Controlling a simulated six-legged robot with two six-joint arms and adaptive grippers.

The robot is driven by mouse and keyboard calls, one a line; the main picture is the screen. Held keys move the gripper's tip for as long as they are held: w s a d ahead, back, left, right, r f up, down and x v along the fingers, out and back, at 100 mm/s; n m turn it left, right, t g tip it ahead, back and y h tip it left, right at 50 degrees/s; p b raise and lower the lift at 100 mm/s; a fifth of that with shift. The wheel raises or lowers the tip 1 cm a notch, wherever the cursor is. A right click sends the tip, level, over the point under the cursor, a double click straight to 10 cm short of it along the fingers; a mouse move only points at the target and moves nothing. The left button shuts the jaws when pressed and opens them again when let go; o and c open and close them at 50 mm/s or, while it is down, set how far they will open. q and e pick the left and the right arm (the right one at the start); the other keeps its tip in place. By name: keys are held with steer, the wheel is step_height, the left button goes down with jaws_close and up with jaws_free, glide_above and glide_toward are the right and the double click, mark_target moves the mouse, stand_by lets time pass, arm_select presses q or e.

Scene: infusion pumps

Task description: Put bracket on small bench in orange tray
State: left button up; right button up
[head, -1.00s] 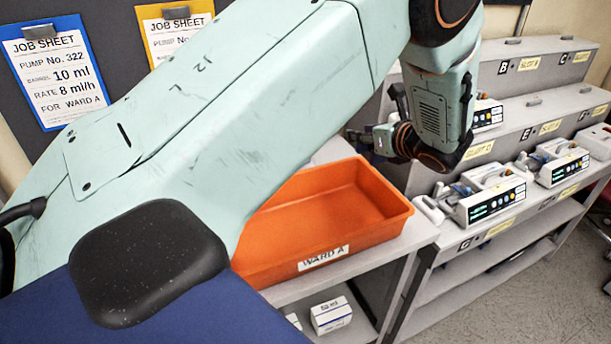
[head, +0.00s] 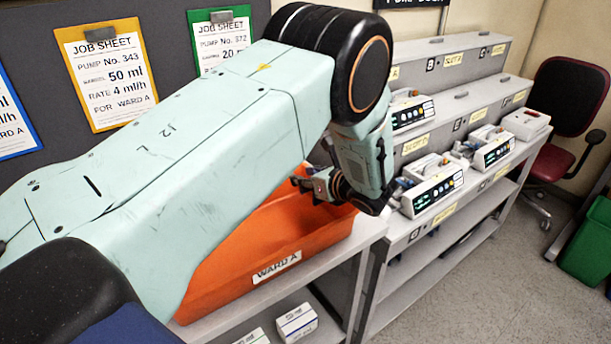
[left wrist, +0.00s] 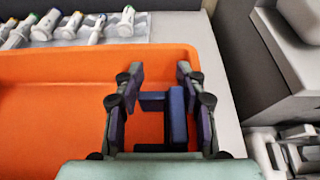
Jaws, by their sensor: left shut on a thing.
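The orange tray (head: 240,275), labelled WARD A, stands on a grey bench; my left arm hides much of it. My left gripper (head: 318,186) is over the tray's right end. In the left wrist view, the left gripper (left wrist: 158,92) is shut on a dark blue bracket (left wrist: 178,118), which sits between its fingers. The orange tray (left wrist: 55,105) lies below the bracket in that view; I cannot tell whether they touch. The bracket is not discernible in the head view. My right gripper is not in view.
Several syringes (left wrist: 60,28) lie on the pale surface beyond the tray. A stepped grey rack (head: 405,235) with pumps (head: 430,190) stands to the right. White boxes (head: 297,322) sit on the shelf below the tray. A red chair (head: 560,150) and green bin (head: 588,240) are farther right.

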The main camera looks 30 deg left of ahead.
arm_select(q)
steer(key=shift+s+a+f+b, duration=0.1)
steer(key=shift+f+b, duration=0.35)
steer(key=shift+f, duration=0.15)
steer(key=o, duration=1.3)
